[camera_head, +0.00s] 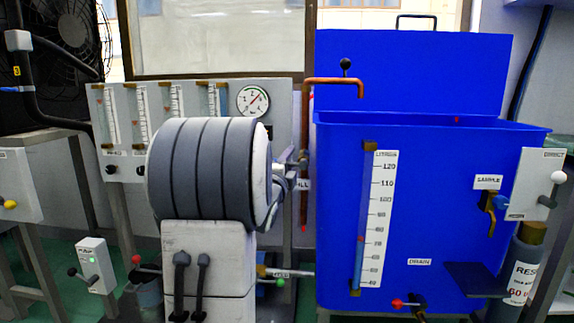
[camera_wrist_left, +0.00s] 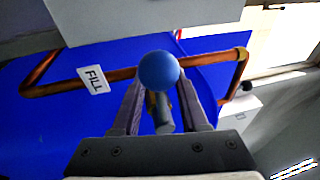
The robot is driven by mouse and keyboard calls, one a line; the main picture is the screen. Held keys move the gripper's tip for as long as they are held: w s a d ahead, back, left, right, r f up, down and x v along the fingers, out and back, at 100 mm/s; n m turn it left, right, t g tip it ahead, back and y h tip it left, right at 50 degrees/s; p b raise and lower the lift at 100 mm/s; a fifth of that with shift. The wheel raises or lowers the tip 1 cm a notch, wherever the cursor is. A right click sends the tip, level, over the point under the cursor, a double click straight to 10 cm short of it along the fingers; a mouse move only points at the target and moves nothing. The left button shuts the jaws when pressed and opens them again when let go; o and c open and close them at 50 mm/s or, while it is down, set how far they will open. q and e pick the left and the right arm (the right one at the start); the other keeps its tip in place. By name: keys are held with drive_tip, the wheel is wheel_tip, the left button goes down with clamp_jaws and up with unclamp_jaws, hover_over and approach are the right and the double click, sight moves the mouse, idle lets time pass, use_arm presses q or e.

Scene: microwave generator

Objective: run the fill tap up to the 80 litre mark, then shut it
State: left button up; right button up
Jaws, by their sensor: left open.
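The blue tank (camera_head: 450,220) carries a litre scale (camera_head: 381,220) and a sight tube (camera_head: 362,200). The tube's red marker (camera_head: 360,240) sits near the 70 mark, below 80. A copper fill pipe (camera_head: 333,80) rises beside the tank and bends over its rim. Whether water runs from the spout cannot be told. My left gripper (camera_head: 297,168) is open at the pipe by the partly hidden FILL label. In the left wrist view, the fill tap's blue ball knob (camera_wrist_left: 158,70) lies between the open fingertips (camera_wrist_left: 160,92), with the FILL label (camera_wrist_left: 94,79) beside it. My right gripper is not in view.
A drain tap with a red knob (camera_head: 398,303) is low on the tank. A sample tap (camera_head: 490,205) is at its right. A gauge panel (camera_head: 240,95) stands behind my left arm. A small box with a lever (camera_head: 92,262) stands at lower left.

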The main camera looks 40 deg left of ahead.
use_arm(q)
drive_tip(key=p+v, duration=0.2)
drive_tip(key=v, duration=0.8)
drive_tip(key=shift+s+d, duration=0.1)
